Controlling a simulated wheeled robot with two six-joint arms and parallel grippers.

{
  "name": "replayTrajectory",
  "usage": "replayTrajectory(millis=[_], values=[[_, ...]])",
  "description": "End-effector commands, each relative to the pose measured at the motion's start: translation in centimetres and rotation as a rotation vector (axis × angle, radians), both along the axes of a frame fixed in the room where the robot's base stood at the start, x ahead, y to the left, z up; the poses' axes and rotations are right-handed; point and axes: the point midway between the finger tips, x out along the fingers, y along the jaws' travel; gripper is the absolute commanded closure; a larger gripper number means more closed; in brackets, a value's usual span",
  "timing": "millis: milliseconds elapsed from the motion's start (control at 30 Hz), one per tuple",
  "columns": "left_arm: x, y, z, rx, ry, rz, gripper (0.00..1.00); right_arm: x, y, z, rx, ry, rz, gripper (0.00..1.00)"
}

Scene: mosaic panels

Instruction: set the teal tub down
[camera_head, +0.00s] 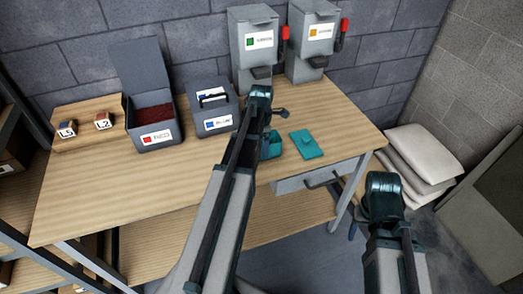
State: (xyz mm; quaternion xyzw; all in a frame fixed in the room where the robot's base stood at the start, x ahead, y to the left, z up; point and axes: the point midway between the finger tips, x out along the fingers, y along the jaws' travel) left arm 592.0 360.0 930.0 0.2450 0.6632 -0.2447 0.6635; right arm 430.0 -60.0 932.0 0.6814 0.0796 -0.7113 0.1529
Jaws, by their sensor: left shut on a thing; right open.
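The teal tub (271,147) shows beside my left forearm, near the table's front edge right of the middle. My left gripper (268,130) is shut on it; the arm hides the fingers and part of the tub. I cannot tell whether the tub's base touches the table. A flat teal piece like a lid (306,144) lies on the wooden table just right of the tub. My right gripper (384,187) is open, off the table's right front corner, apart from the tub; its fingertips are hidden.
Two blocks (68,129) sit on a wooden board. White sacks (425,152) are stacked at right.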

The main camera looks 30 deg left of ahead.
Motion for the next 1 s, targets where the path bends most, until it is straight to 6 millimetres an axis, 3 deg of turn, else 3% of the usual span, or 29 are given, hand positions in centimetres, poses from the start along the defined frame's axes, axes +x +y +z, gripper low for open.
replayTrajectory(millis=[367,400,433,767,1000], values=[[0.0,0.0,-0.4,0.000,0.000,0.000,1.00,0.0,0.0,-0.4,0.000,0.000,0.000,0.39],[0.0,0.0,-0.3,0.000,0.000,0.000,0.08,0.0,0.0,-0.3,0.000,0.000,0.000,0.39],[0.0,0.0,-0.2,0.000,0.000,0.000,0.03,0.0,0.0,-0.2,0.000,0.000,0.000,0.39],[0.0,0.0,-0.1,0.000,0.000,0.000,0.00,0.0,0.0,-0.1,0.000,0.000,0.000,0.39],[0.0,0.0,1.5,0.000,0.000,0.000,0.00,0.0,0.0,1.5,0.000,0.000,0.000,0.39]])
